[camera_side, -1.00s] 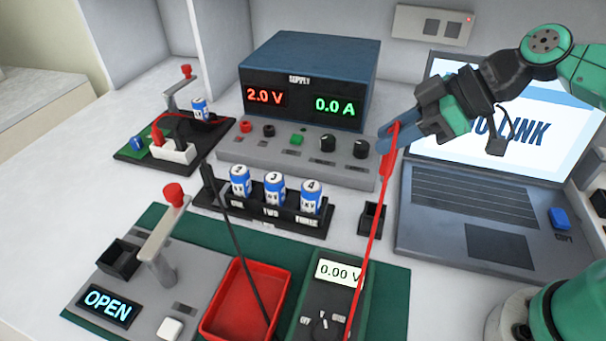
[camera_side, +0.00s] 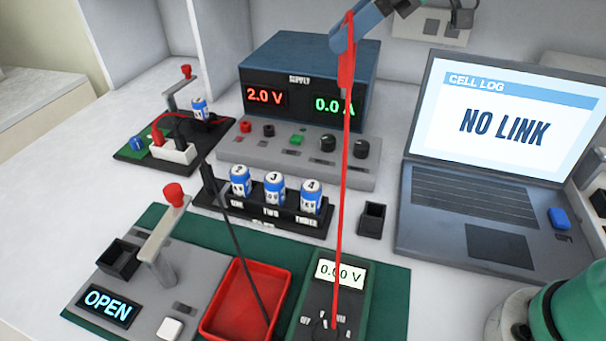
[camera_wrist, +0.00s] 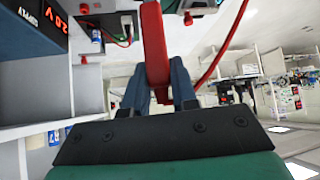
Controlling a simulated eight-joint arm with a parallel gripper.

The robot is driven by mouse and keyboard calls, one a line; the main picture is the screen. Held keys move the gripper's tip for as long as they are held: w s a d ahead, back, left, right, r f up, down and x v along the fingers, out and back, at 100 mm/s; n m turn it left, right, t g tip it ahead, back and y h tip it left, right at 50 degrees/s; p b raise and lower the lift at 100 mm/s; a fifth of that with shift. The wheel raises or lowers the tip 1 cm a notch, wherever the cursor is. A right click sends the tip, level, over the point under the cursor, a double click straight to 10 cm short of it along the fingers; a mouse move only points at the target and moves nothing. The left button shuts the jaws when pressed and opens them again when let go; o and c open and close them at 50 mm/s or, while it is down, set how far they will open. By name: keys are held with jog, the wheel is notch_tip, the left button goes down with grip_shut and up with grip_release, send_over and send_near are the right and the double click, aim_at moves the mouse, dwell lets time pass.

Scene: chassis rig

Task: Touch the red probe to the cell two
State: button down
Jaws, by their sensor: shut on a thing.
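My gripper (camera_side: 345,35) is at the top of the side view, raised in front of the power supply. It is shut on the red probe (camera_side: 346,75), which hangs below the fingers with its red lead running down to the meter (camera_side: 318,290). In the wrist view the red probe (camera_wrist: 155,45) is between my blue fingers. Cell two is in the rack (camera_side: 233,206), where three blue-and-white cells stand upright; the middle cell (camera_side: 274,188) is above the label TWO. The probe is well above the cells and apart from them. The meter reads 0.00 V.
The black probe (camera_side: 209,180) stands upright by the rack's left end, its lead crossing the red tray (camera_side: 235,310). The supply (camera_side: 310,85) is behind the rack, the laptop (camera_side: 480,200) to the right. A small black holder (camera_side: 371,220) stands right of the rack.

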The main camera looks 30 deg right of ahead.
jog(key=w+a+f+n+g+y, duration=0.1)
jog(key=w+a+f+n+g, duration=0.3)
jog(key=w+a+f, duration=0.5)
jog(key=a+n, duration=0.2)
jog(key=a, duration=0.1)
jog(key=shift+g, duration=0.3)
jog(key=shift+a, duration=0.1)
jog(key=shift+f, duration=2.1)
jog(key=shift+f, duration=0.4)
jog(key=shift+r, duration=0.1)
notch_tip(320, 180, up, 6)
jog(key=shift+f, duration=0.1)
dwell(0.4)
